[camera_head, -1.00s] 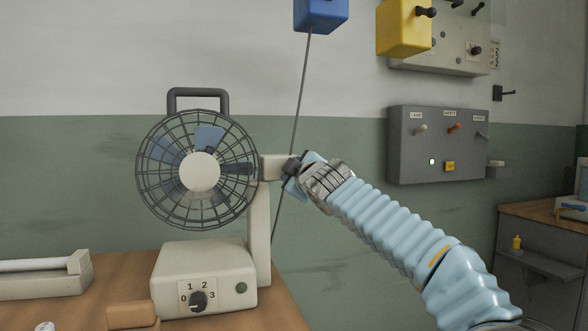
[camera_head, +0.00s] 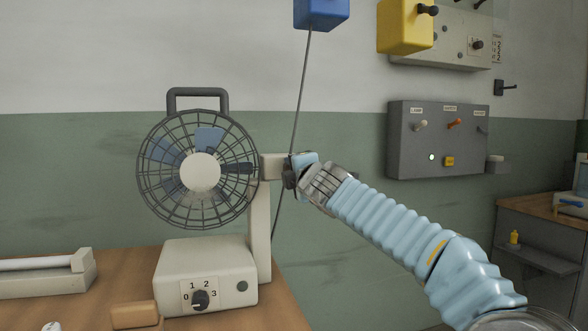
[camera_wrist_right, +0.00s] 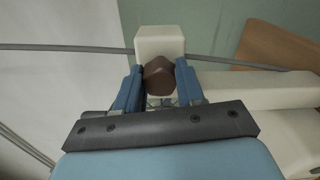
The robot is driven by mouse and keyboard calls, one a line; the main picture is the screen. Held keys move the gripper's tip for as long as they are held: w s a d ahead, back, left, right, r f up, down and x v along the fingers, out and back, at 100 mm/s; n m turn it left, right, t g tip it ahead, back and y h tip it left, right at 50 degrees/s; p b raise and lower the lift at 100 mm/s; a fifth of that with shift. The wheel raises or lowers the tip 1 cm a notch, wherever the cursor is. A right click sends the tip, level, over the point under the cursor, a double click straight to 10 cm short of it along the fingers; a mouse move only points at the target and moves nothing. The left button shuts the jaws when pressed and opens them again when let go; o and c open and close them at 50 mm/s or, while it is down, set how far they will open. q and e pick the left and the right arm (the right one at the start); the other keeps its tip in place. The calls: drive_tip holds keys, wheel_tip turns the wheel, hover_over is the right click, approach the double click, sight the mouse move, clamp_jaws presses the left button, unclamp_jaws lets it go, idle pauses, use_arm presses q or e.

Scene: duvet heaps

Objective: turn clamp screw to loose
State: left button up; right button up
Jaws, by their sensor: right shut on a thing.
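The clamp screw is a dark brown knob (camera_wrist_right: 158,77) on the cream clamp block (camera_wrist_right: 160,40) at the side of the fan's post. In the head view the fan (camera_head: 200,170) stands on the table, and its post (camera_head: 259,225) rises to the block. My right gripper (camera_head: 295,172) reaches in from the right to the block. In the right wrist view its two blue fingers (camera_wrist_right: 158,85) are shut on the knob, one on each side. In the head view the gripper hides most of the knob. My left gripper is not in view.
A thin rod or cable (camera_head: 300,90) runs down from a blue box (camera_head: 322,12) close behind my right gripper. A grey switch box (camera_head: 405,165) is on the wall at right.

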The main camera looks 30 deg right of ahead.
idle(0.4)
drive_tip(key=o, duration=1)
drive_tip(key=shift+d, duration=0.1)
drive_tip(key=b+v, duration=0.3)
drive_tip(key=v, duration=1)
drive_tip(key=shift+s+a, duration=0.25)
drive_tip(key=shift+s, duration=0.1)
